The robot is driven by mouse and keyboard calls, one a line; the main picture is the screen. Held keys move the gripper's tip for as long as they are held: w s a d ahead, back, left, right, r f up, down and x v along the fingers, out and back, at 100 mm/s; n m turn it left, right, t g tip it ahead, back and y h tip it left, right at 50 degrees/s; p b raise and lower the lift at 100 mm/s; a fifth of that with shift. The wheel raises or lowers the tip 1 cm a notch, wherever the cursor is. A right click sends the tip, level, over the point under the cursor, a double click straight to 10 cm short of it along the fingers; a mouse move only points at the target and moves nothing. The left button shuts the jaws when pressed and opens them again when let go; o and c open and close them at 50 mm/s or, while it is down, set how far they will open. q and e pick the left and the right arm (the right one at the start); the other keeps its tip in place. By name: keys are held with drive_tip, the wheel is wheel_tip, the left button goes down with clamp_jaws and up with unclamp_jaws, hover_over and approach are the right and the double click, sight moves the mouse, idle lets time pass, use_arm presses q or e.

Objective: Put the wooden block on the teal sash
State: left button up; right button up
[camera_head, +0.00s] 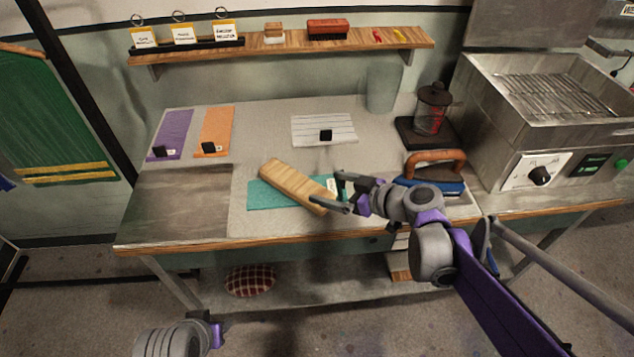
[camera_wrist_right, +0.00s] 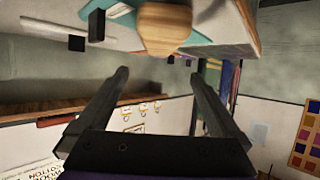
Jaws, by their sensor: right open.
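The wooden block (camera_head: 292,183) is a long pale bar lying diagonally across the teal sash (camera_head: 262,198) on the worktop. Its upper left end reaches past the sash's back edge. My right gripper (camera_head: 327,188) is open at the block's right end, with nothing between its fingers. In the right wrist view the rounded block end (camera_wrist_right: 165,27) and part of the teal sash (camera_wrist_right: 120,9) show at the top, beyond the open fingers (camera_wrist_right: 158,76). The gripper partly hides the sash's right part. Only a piece of my left arm shows at the bottom left; its gripper is out of frame.
A blue-based iron (camera_head: 434,170) stands just right of the sash. Purple (camera_head: 172,135) and orange (camera_head: 214,131) sashes lie at the back left. A white striped cloth (camera_head: 310,128) lies behind. A lantern-like jar (camera_head: 431,108) and a metal vat (camera_head: 500,115) stand right.

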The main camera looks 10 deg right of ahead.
drive_tip(key=s+d+f+m+g+h, duration=0.1)
drive_tip(key=s+d+f+m+h, duration=0.2)
drive_tip(key=s, duration=0.5)
drive_tip(key=s+d+f+m+g+h, duration=0.2)
drive_tip(key=s+f+m+h, duration=0.1)
drive_tip(key=s, duration=0.5)
drive_tip(key=s+d+f+m+g+h, duration=0.1)
drive_tip(key=s+d+f+m+h, duration=0.2)
drive_tip(key=s, duration=0.5)
drive_tip(key=shift+d+f, duration=0.35)
drive_tip(key=shift+f, duration=0.55)
drive_tip(key=r+p, duration=0.3)
drive_tip(key=r, duration=0.1)
drive_tip(key=shift+w, duration=0.35)
